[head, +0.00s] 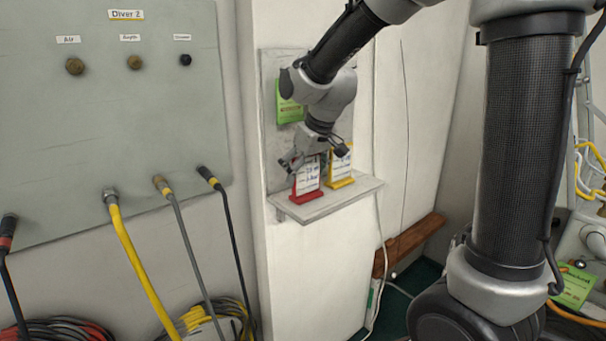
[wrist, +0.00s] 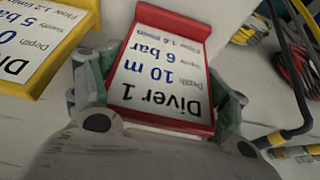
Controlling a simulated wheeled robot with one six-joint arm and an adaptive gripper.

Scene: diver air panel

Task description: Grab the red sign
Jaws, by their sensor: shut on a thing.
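The red sign (head: 307,181) stands on a small grey wall shelf (head: 330,202), on the left part of it. In the wrist view the red sign (wrist: 163,70) carries a white card reading "Diver 1", "10 m", "6 bar", upside down. My gripper (head: 312,163) is at the sign from above. In the wrist view my gripper (wrist: 160,90) has one finger on each side of the sign and is shut on it. In the head view the sign's base appears to rest on the shelf; whether it touches cannot be told.
A yellow sign (head: 341,167) stands close to the right on the same shelf and shows in the wrist view (wrist: 45,45). A green tag (head: 289,103) hangs on the backboard. Left is a grey panel (head: 120,130) labelled "Diver 2" with several hoses.

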